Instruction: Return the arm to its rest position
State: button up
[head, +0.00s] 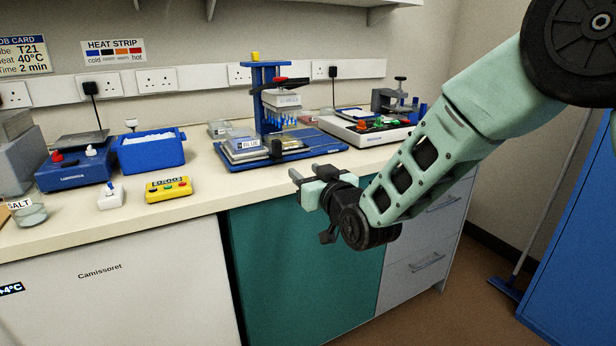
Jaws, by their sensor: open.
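My gripper (300,182) is at the end of my pale green arm, in front of the bench's front edge and above the teal cupboard door. Its two fingers point left and stand apart with nothing between them. My arm comes in from the upper right, bent at the wrist. The gripper appears clear of the bench things; its exact distance from the bench edge is hard to tell.
The cream bench top (226,190) holds a blue pipetting stand (268,95), a blue ice tub (150,155), a yellow timer (168,189) and a white device (365,132). The teal door (290,270) is below. A blue cabinet (580,240) stands right.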

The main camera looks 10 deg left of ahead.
jog(key=s+d+r+g+h+p, duration=0.2)
jog(key=s+d, duration=0.5)
jog(key=s, duration=0.5)
jog(key=s+d+r+g+h+p, duration=0.2)
jog(key=s+d+g+h+p, duration=0.2)
jog(key=s, duration=0.9)
jog(key=s+d+r+g+h+p, duration=0.1)
jog(key=s+d+g+h+p, duration=0.2)
jog(key=s, duration=1)
jog(key=d+g+p, duration=0.2)
jog(key=d+g, duration=0.3)
jog(key=d, duration=0.2)
jog(key=shift+d+r+n+g+h+p, duration=0.3)
jog(key=shift+d+r+g+h+p, duration=0.05)
jog(key=shift+r+g+h, duration=0.05)
